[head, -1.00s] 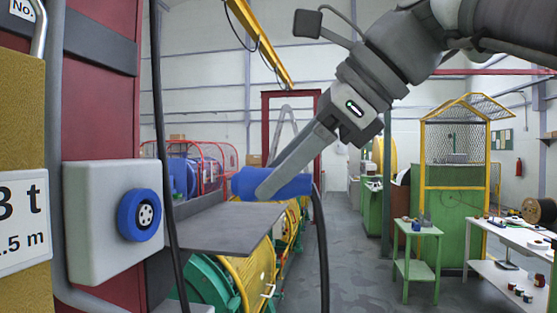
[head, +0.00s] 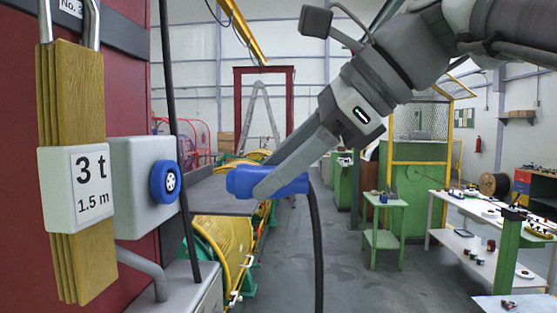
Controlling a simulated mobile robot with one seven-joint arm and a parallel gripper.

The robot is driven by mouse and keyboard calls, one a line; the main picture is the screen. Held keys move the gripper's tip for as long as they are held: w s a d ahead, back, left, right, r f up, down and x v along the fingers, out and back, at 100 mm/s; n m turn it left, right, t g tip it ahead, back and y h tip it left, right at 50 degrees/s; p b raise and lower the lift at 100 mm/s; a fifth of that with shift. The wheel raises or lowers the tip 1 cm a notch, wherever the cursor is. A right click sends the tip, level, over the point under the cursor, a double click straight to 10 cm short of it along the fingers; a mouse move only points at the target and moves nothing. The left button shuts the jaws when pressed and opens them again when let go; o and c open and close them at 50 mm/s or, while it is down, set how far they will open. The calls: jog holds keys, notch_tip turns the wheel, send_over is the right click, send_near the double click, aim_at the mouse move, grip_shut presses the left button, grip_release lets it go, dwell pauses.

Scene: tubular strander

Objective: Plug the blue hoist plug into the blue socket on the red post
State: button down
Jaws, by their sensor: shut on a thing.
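The blue plug (head: 243,181) is a blue cylinder with a black cable hanging from its right end. My gripper (head: 265,187) is shut around the plug's middle, and the plug lies roughly level. The blue socket (head: 165,182) is a round blue ring with a pale, holed face on a grey box (head: 140,205), fixed to the red post (head: 125,110). The plug is to the right of the socket, with a visible gap between them in the picture. The plug's contact end is not clearly visible.
A yellow sling (head: 75,110) with a "3 t 1.5 m" tag (head: 78,188) hangs left of the socket box. A grey shelf (head: 215,193) is behind the plug. Open floor (head: 360,285) lies to the right.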

jog(key=shift+s, duration=0.25)
jog(key=shift+p, duration=0.3)
jog(key=a+p, duration=0.1)
jog(key=a, duration=0.5)
jog(key=shift+w, duration=0.3)
jog(key=shift+p, duration=0.75)
dwell(1.5)
jog(key=shift+w+a, duration=0.1)
jog(key=shift+a, duration=0.9)
jog(key=shift+c, duration=1.4)
grip_release()
